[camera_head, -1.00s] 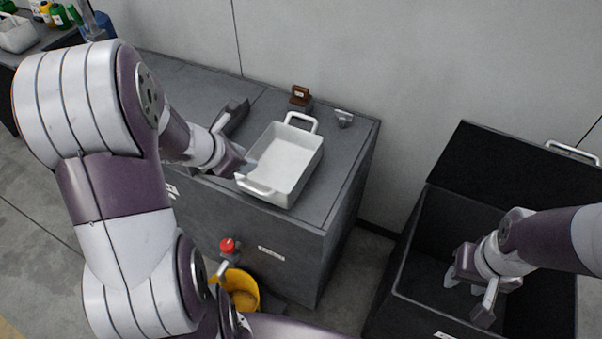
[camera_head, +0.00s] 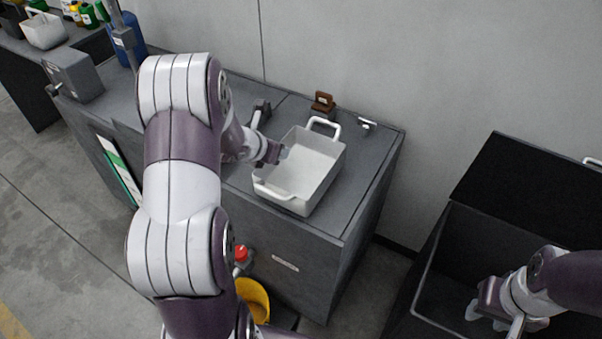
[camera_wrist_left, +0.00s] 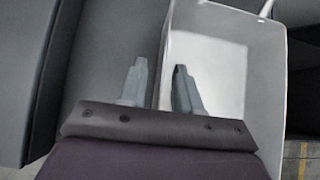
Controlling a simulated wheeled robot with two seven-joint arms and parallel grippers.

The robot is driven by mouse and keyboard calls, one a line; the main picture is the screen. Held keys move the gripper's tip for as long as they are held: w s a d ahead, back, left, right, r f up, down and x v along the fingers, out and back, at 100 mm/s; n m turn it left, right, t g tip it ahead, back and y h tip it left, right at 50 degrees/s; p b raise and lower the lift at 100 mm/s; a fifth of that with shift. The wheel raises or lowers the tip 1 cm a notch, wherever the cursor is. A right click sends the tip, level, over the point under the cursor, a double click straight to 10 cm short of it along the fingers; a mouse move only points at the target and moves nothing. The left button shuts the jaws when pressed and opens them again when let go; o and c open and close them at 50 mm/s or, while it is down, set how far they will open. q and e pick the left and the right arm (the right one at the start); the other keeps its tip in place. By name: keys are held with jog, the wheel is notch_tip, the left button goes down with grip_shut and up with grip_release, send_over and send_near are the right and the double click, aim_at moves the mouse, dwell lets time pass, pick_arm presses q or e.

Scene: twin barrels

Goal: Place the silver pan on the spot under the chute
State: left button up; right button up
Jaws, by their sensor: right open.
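The silver pan (camera_head: 318,180) is a pale rectangular pan with a bar handle at each end. It sits upright and empty on the grey counter (camera_head: 362,190). My left gripper (camera_head: 277,152) is at the pan's left wall. In the left wrist view its two fingers (camera_wrist_left: 158,88) stand apart, one on each side of the wall of the pan (camera_wrist_left: 215,60), with gaps showing. My right gripper (camera_head: 493,318) is open and empty, low over the black bin at the right. I cannot make out a chute or the spot under it for certain.
The open black bin (camera_head: 428,270) stands right of the counter, its lid (camera_head: 530,185) raised. A brown block (camera_head: 323,102) and small grey fitting (camera_head: 366,124) lie behind the pan. A grey box (camera_head: 75,76) is on the counter's left end. A yellow bucket (camera_head: 254,298) stands in front, below a red knob (camera_head: 241,253).

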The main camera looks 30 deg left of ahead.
pick_arm(q)
jog(key=shift+r, duration=0.1)
grip_shut()
dwell(1.2)
